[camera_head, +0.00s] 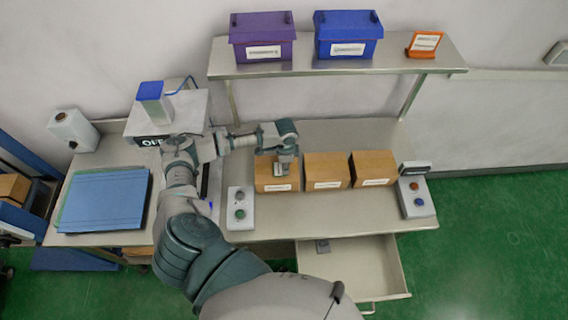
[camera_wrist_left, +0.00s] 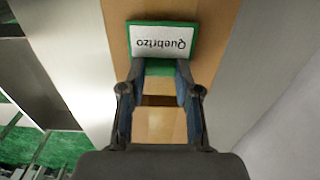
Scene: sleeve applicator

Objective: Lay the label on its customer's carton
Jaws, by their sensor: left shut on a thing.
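My left gripper (camera_head: 285,168) is over the leftmost of three brown cartons on the bench, the left carton (camera_head: 263,183). The middle carton (camera_head: 326,165) and the right carton (camera_head: 373,163) stand beside it. Each has a white name strip on its front, too small to read. In the left wrist view, the gripper (camera_wrist_left: 160,72) is shut on a green-edged white label (camera_wrist_left: 160,40) reading "Quebrizo", upside down in that view. Brown carton surface shows behind it; I cannot tell whether the label touches it. My right gripper is out of view.
A shelf (camera_head: 340,69) above the bench holds a purple bin (camera_head: 262,32), a blue bin (camera_head: 347,30) and an orange sign (camera_head: 425,42). Button boxes (camera_head: 240,208) (camera_head: 416,197) flank the cartons. An open drawer (camera_head: 355,268) juts out below. Blue sheets (camera_head: 103,200) lie left.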

